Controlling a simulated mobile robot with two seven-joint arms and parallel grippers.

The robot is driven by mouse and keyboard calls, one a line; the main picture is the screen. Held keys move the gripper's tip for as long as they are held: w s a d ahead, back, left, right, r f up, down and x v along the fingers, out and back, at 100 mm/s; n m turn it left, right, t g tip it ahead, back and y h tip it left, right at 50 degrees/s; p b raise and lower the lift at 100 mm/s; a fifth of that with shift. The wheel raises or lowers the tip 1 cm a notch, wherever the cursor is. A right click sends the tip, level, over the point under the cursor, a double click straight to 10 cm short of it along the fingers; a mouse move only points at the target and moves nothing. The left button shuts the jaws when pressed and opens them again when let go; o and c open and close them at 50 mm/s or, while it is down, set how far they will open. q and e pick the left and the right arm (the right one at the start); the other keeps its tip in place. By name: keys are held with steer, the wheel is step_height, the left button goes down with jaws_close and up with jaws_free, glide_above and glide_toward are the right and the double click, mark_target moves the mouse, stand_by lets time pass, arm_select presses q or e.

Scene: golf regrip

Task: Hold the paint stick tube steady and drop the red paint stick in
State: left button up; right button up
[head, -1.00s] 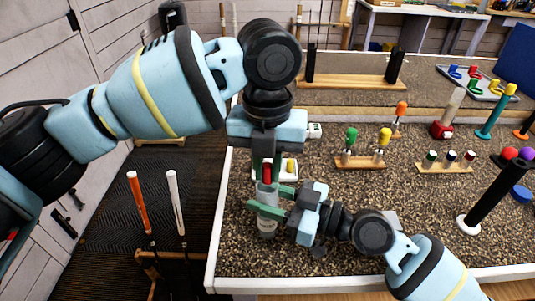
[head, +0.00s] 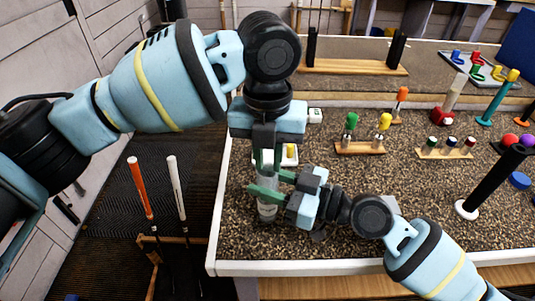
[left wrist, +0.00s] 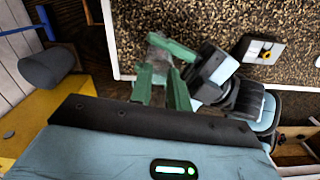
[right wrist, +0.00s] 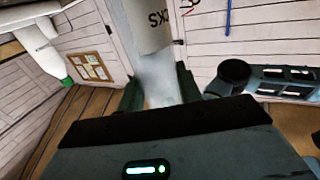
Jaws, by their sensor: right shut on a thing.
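The paint stick tube (head: 267,207) is a pale, clear-looking cylinder standing upright near the table's left edge. My right gripper (head: 268,192) is shut around its upper part from the right; lettering shows on the tube (right wrist: 155,38) in the right wrist view. My left gripper (head: 267,156) points down just above the tube's mouth, its green fingers apart with a gap between them. The left wrist view shows these fingers (left wrist: 160,88) over the tube (left wrist: 156,55), with no stick gripped. The red paint stick cannot be seen in any current view.
A small white tray with a yellow item (head: 290,154) lies just behind the tube. Wooden stands with green and yellow items (head: 360,148) and dark-topped bottles (head: 445,154) stand further right. A black post (head: 490,187) stands at the right.

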arm_select(q)
steer(key=shift+o, duration=0.3)
steer(key=shift+f, duration=0.45)
arm_select(e)
steer(key=shift+r, duration=0.1)
arm_select(q)
steer(key=shift+o, duration=0.2)
steer(key=shift+r, duration=0.2)
step_height(320, 180, up, 13)
steer(key=shift+f, duration=0.2)
arm_select(e)
steer(key=o, duration=1.1)
steer(key=shift+c, duration=0.2)
steer(key=v, duration=1.2)
arm_select(q)
steer(key=shift+s+f, duration=0.1)
